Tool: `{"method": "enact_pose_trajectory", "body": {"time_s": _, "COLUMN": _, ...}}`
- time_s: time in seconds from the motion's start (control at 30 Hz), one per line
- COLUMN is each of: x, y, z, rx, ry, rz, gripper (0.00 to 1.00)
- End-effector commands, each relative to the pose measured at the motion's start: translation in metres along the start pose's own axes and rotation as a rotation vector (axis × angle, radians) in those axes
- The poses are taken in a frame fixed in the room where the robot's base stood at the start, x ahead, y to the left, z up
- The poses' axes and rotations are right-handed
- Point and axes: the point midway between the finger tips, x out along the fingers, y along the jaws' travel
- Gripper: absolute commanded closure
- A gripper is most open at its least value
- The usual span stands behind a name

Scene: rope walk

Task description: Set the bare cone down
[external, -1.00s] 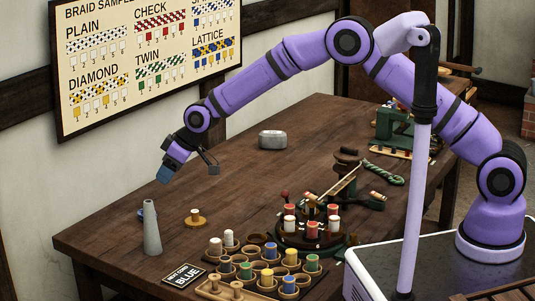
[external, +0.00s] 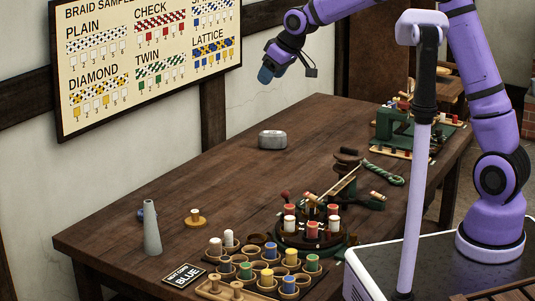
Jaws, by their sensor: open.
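A grey, tapered cone (external: 152,232) stands upright on the table's left end, with no cord visible on it. My gripper (external: 266,76) is high above the back of the table, far up and to the right of the cone. It is open, and I see nothing held in it. Its fingers are small and partly merged in this view. A small blue thing (external: 141,214) is partly hidden behind the cone.
A wooden peg on a round base (external: 195,218) stands right of the cone. A "NEXT CORD BLUE" sign (external: 184,275) and a rack of colored bobbins (external: 262,275) are in front. A braiding stand (external: 312,240) and grey block (external: 272,139) are farther right.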

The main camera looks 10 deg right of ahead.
Motion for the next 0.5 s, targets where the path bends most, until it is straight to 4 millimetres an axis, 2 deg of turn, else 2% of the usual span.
{"method": "enact_pose_trajectory", "body": {"time_s": 0.03, "x": -0.025, "y": 0.019, "z": 0.012, "rx": 0.03, "ry": 0.001, "rz": 0.022, "gripper": 0.41}}
{"method": "enact_pose_trajectory", "body": {"time_s": 0.2, "x": -0.093, "y": 0.067, "z": 0.059, "rx": 0.128, "ry": -0.014, "rz": 0.081, "gripper": 0.41}}
{"method": "enact_pose_trajectory", "body": {"time_s": 0.37, "x": -0.151, "y": 0.098, "z": 0.113, "rx": 0.221, "ry": -0.027, "rz": 0.135, "gripper": 0.41}}
{"method": "enact_pose_trajectory", "body": {"time_s": 0.5, "x": -0.196, "y": 0.114, "z": 0.165, "rx": 0.306, "ry": -0.039, "rz": 0.179, "gripper": 0.41}}
